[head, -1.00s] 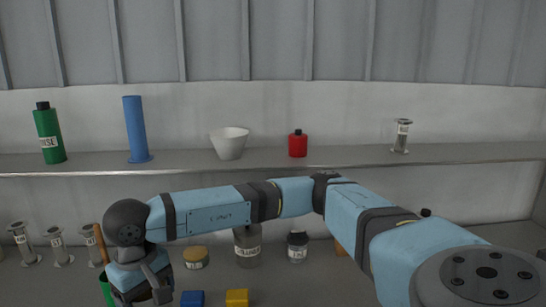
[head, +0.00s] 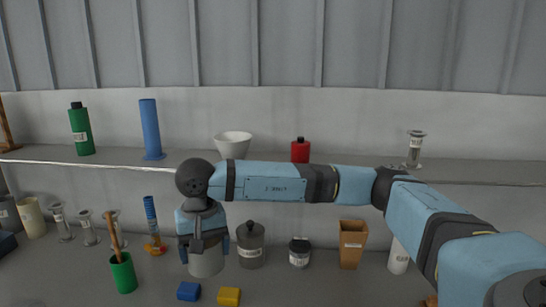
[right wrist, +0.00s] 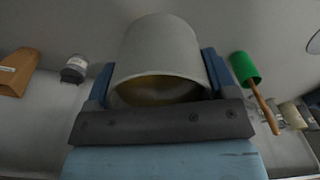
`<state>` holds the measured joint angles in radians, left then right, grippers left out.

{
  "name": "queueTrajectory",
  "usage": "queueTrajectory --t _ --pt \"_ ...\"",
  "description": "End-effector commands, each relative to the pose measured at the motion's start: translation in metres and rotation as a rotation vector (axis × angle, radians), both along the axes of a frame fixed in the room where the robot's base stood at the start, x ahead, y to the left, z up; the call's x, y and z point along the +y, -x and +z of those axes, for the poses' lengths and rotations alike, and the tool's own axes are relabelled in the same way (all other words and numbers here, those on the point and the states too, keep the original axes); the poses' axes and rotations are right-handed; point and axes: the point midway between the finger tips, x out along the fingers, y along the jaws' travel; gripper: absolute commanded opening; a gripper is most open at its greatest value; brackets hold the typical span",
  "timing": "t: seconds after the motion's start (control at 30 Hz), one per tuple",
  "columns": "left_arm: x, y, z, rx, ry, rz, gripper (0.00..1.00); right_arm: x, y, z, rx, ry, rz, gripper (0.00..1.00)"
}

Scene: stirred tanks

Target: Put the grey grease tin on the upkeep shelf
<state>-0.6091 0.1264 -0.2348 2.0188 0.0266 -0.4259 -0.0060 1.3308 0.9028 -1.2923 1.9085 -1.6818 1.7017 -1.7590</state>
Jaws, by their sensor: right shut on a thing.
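The grey tin (head: 206,264) is a plain pale-grey cylinder held between the fingers of my right gripper (head: 204,242). In the right wrist view the tin (right wrist: 163,50) sits between the two blue fingers, and a brownish end of it faces the camera. In the head view the tin hangs upright in front of the lower counter, below the level of a long raised shelf (head: 350,170). No shelf label is legible, so I cannot tell whether this is the upkeep shelf. My left gripper is out of view.
The shelf holds a green bottle (head: 81,130), blue cylinder (head: 151,128), white bowl (head: 233,145), red bottle (head: 300,150) and glass vial (head: 414,150), with gaps between. Below stand a green pot (head: 123,275), grey jar (head: 250,247), dark-lidded jar (head: 299,253) and brown container (head: 351,245).

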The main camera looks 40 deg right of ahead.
Motion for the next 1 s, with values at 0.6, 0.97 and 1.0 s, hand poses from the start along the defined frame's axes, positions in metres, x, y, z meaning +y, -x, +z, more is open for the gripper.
queueTrajectory --t 0.6,0.97,1.0 --pt "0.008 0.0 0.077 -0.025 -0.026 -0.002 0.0 -0.169 -0.082 0.235 0.0 -0.007 -1.393 0.53" --pt "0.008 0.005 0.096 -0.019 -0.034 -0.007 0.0 -0.242 -0.081 0.331 0.003 -0.005 -1.977 0.53" --pt "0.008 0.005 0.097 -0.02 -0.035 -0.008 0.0 -0.246 -0.08 0.335 0.003 -0.005 -2.007 0.53"
